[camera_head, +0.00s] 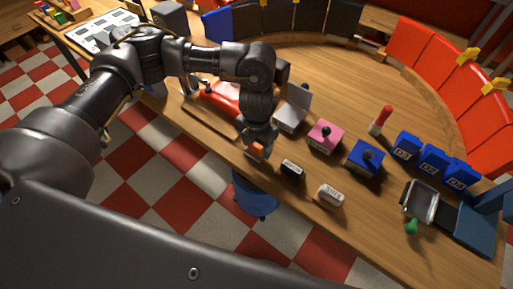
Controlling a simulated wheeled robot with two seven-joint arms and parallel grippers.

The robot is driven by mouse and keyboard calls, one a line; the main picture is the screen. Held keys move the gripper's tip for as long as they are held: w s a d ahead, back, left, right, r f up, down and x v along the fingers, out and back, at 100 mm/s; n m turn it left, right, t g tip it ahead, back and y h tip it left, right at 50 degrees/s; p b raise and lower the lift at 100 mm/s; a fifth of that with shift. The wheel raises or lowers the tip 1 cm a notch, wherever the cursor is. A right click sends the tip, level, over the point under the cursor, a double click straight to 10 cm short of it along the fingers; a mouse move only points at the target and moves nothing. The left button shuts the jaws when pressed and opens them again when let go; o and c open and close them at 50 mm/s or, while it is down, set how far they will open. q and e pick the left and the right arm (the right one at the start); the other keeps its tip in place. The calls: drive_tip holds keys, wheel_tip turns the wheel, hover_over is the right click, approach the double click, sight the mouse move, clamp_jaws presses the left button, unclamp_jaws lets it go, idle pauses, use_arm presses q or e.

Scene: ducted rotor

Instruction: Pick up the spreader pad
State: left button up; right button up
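My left gripper (258,146) points down at the near edge of the wooden table (345,80). A small orange block (256,152) shows at its fingertips; I cannot tell whether the fingers are closed on it. To its right lie a small black block with a white label (291,170) and a small white block with dark marks (330,195), both apart from the gripper. No readable label tells me which of these small blocks is the spreader pad. My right gripper is not in view.
A pink block with a black knob (325,137), a blue block with a knob (366,158) and a grey box (290,117) stand behind the small blocks. A red object (222,96) lies left of my gripper. A metal tray (420,203) sits at right. Mid-table is clear.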

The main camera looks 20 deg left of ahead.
use_arm(q)
drive_tip(key=c, duration=0.8)
drive_tip(key=shift+w+r+b, duration=0.1)
drive_tip(key=shift+r+b, duration=0.2)
drive_tip(key=shift+r, duration=0.3)
drive_tip(key=shift+w+d+r+b, duration=0.1)
drive_tip(key=shift+d+r+b, duration=0.65)
drive_tip(key=shift+d+r, duration=1.4)
drive_tip(key=shift+d+r+b, duration=0.8)
drive_tip(key=shift+d+r, duration=1)
drive_tip(key=shift+d, duration=0.75)
drive_tip(key=shift+w+d+r+b, duration=0.1)
drive_tip(key=shift+d+r+b, duration=0.65)
drive_tip(key=shift+d+r, duration=1.4)
drive_tip(key=o, duration=0.5)
drive_tip(key=shift+d+f, duration=0.15)
drive_tip(key=shift+f, duration=0.05)
drive_tip(key=c, duration=0.4)
